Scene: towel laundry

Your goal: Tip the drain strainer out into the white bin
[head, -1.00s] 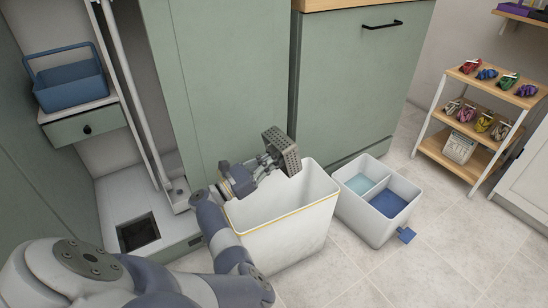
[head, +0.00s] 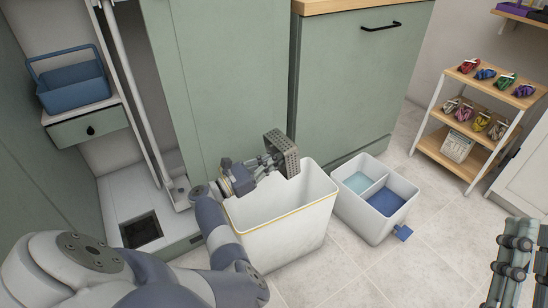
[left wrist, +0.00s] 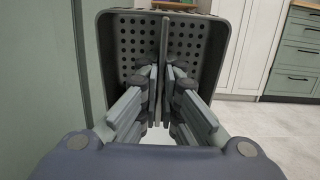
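The drain strainer (head: 283,152) is a grey box with holes in its walls, tipped on its side above the back rim of the white bin (head: 290,232). My left gripper (head: 268,160) is shut on the strainer's upright middle plate. In the left wrist view the strainer (left wrist: 128,45) surrounds the left gripper's fingertips (left wrist: 165,75), and its visible inside looks empty. The bin stands upright on the floor, and its bottom is hidden. My right gripper (head: 520,240) shows partly at the right edge, away from the bin; its opening is unclear.
A two-part box (head: 367,228) with blue contents stands right of the bin. Behind are green cabinets (head: 355,95). At the left are a blue basket (head: 75,92) and a dark square drain opening (head: 141,230). A shelf rack (head: 465,150) stands at the right.

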